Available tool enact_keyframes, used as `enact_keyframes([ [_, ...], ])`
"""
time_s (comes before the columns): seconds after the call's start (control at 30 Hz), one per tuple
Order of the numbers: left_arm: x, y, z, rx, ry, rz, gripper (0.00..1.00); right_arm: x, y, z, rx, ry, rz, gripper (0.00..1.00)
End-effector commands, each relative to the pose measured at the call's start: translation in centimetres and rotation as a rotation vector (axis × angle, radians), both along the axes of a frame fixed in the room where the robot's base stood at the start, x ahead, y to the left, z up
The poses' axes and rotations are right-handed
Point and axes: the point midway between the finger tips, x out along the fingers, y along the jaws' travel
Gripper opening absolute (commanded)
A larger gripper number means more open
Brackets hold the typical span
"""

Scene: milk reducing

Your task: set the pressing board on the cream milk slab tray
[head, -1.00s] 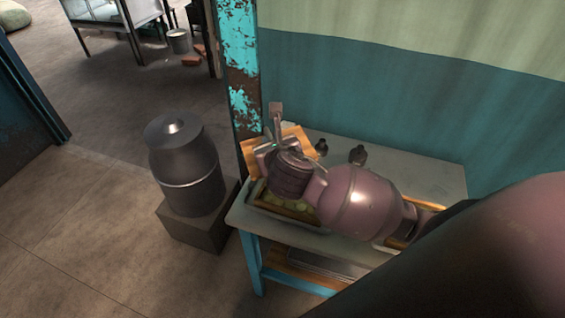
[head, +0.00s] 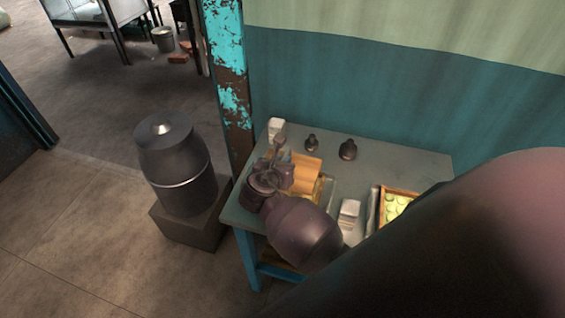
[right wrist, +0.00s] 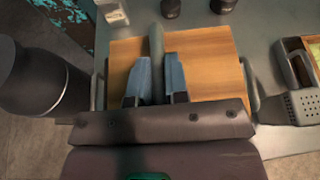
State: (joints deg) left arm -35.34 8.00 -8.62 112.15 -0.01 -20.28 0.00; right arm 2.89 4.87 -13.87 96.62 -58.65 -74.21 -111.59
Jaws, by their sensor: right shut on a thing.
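The pressing board (head: 307,178) is a square wooden board with an upright handle (right wrist: 156,50), and it lies roughly flat in the right wrist view (right wrist: 208,66). My right gripper (right wrist: 157,92) is shut on this handle, one finger on each side. The board is over the left tray (head: 327,190), whose rim shows beside it; the tray's contents are mostly hidden by the board and my arm. In the right wrist view, grey side handles (right wrist: 251,88) stick out at both sides of the board. I cannot tell if board and tray touch. My left gripper is out of view.
Two dark weights (head: 312,144) (head: 348,150) and a pale block (head: 276,128) stand at the table's back. A grey perforated box (head: 349,211) and a tray of yellow-green rounds (head: 397,204) are to the right. A metal can (head: 178,170) stands left of the table.

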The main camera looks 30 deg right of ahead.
Motion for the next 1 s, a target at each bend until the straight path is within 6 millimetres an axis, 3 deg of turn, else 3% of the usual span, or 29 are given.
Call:
enact_keyframes([
  [0.63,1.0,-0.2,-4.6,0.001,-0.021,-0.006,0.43,0.0,0.0,-4.5,-0.001,0.003,0.002,0.00],
  [1.0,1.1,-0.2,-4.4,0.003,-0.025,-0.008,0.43,0.0,0.0,-6.0,-0.001,0.000,0.001,0.00],
])
